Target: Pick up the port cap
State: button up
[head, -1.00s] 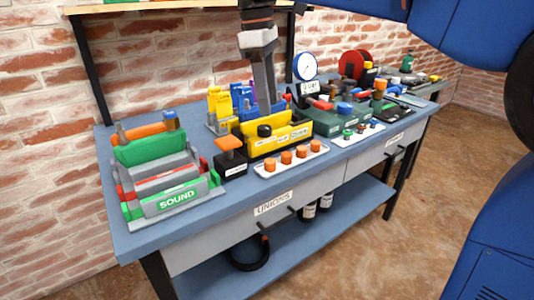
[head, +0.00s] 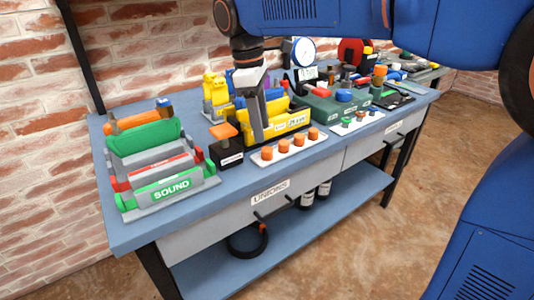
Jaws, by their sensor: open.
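Several small orange caps stand in a row on a white tray (head: 264,160) at the bench's front edge, one of them an orange cap (head: 283,146). I cannot tell which piece is the port cap. My gripper (head: 259,138) points down in front of the yellow block (head: 290,122), its jaws open. It overlaps the left part of that block in the picture, and whether it touches is unclear. The black knob seen earlier on the yellow block is hidden behind my gripper. Left of the gripper stands a black block with an orange top (head: 223,132).
A grey and green rack marked SOUND (head: 170,187) stands at the left. A green case (head: 327,109), another small white tray (head: 354,124) and a round gauge (head: 304,51) are to the right. The blue bench top (head: 118,232) is bare along its front left edge.

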aim_at(267, 149)
jog(key=shift+s+d+f, duration=0.1)
jog(key=shift+d+f, duration=0.1)
jog(key=shift+f, duration=0.75)
jog(key=shift+s+d+f, duration=0.1)
jog(key=shift+d+f, duration=0.15)
jog(key=shift+f, duration=0.65)
jog(key=shift+s+d+f, duration=0.1)
jog(key=shift+d+f, duration=0.1)
jog(key=shift+f, duration=0.75)
jog(key=c, duration=1.1)
